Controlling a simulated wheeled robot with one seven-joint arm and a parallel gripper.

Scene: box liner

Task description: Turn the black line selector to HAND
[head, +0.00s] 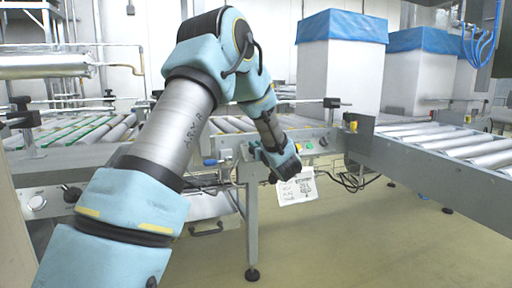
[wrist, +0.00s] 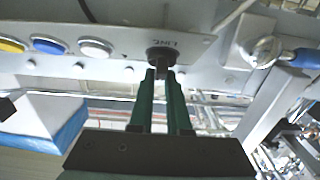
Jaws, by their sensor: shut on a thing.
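In the head view my gripper is at the conveyor's front panel (head: 330,139), and my wrist hides the selector.
White, blue (wrist: 48,46) and yellow push buttons sit left of the selector in the wrist view. A blue-handled lever (wrist: 300,57) is to its right. A paper sheet (head: 297,188) hangs below the panel.

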